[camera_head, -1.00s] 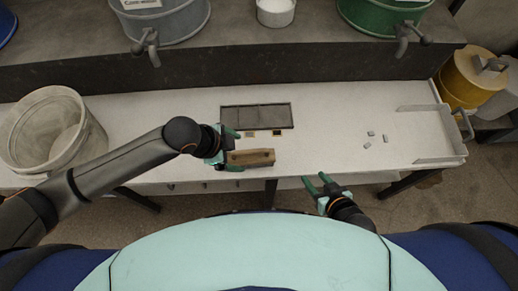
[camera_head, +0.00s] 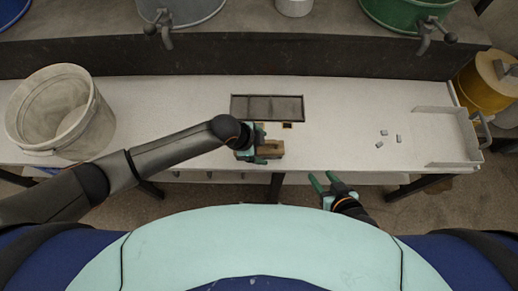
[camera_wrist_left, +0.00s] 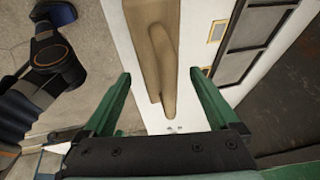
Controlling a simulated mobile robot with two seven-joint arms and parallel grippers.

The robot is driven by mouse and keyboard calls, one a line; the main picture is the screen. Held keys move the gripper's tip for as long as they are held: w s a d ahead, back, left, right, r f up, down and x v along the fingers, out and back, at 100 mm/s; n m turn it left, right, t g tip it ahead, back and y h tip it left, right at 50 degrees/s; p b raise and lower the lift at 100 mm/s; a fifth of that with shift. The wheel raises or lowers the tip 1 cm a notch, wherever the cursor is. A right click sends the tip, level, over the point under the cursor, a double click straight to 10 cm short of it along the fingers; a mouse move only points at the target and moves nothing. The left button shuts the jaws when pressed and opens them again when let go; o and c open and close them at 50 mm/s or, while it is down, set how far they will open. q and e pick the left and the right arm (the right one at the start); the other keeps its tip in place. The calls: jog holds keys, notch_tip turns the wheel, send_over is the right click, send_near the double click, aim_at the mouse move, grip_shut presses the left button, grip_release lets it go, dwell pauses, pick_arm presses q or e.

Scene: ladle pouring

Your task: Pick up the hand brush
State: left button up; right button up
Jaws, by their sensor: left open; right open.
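The hand brush, a brown wooden piece (camera_head: 273,149), lies on the white table near its front edge. In the left wrist view its long tan body (camera_wrist_left: 158,45) runs lengthwise between my left fingers. My left gripper (camera_head: 262,147) is open over the brush's left part and hides some of it. In the left wrist view the open left fingertips (camera_wrist_left: 160,76) are on either side of the brush, with gaps; I cannot tell their exact height. My right gripper (camera_head: 321,177) is open and empty in front of the table's front edge.
A dark framed panel (camera_head: 267,107) lies behind the brush. A whitish bucket (camera_head: 62,115) stands at the left. Several small grey pieces (camera_head: 382,142) and a tray (camera_head: 448,136) are at the right. The table between brush and pieces is clear.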

pick_arm(q)
jog(key=shift+w+d+f, duration=0.15)
jog(key=shift+f, duration=0.2)
grip_shut()
dwell(0.6)
